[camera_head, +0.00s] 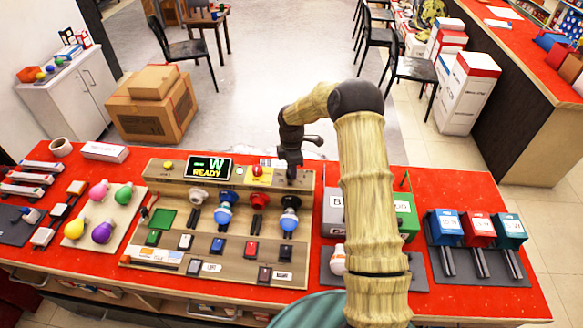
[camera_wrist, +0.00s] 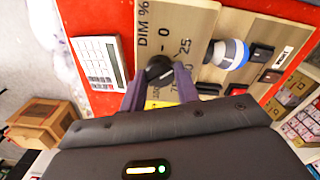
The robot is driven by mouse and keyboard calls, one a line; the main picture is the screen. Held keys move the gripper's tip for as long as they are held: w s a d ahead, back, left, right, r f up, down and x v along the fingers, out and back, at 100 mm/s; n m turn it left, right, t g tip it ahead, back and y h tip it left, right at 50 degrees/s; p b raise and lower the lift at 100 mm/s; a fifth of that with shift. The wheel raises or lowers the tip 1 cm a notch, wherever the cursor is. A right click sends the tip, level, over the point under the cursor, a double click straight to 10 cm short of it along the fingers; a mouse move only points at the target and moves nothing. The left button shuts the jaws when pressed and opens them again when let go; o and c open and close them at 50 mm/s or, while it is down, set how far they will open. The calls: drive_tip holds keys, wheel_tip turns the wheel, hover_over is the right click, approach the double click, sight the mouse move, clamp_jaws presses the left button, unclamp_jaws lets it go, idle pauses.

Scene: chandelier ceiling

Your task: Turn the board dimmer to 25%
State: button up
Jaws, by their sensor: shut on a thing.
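The beige board (camera_head: 170,230) lies on the red table. Its dimmer is a dark round knob (camera_wrist: 158,66) beside a printed "DIM %" scale (camera_wrist: 165,30) with 0 and 25 readable in the wrist view; the other marks are partly covered. My gripper (camera_wrist: 159,76) is shut on the knob, one finger on each side. In the head view my gripper (camera_head: 291,172) reaches down at the board's upper right and hides the knob. I cannot tell which mark the knob points to. The board's display (camera_head: 208,168) reads "-W" and "READY".
Blue-and-white bulbs (camera_head: 225,212) stand in the board near my gripper, with several switches below. A green box (camera_head: 406,215) and blue, red and teal bins (camera_head: 446,228) are to the right. A white calculator-like pad (camera_wrist: 100,62) lies beside the board.

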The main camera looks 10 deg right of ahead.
drive_tip(key=shift+w+r+n, duration=0.1)
drive_tip(key=shift+n, duration=0.2)
drive_tip(key=o, duration=1)
drive_tip(key=shift+c, duration=0.2)
wheel_tip(320, 180, up, 17)
drive_tip(key=b, duration=0.3)
drive_tip(key=shift+r, duration=0.15)
drive_tip(key=s+f+m+t, duration=0.1)
drive_tip(key=s+m, duration=0.8)
drive_tip(key=s, duration=0.6)
drive_tip(key=s+f+m+t, duration=0.1)
drive_tip(key=s+f+m, duration=0.1)
drive_tip(key=s+m, duration=0.8)
drive_tip(key=s, duration=0.4)
drive_tip(key=shift+s+f+t, duration=0.3)
drive_tip(key=shift+s, duration=0.05)
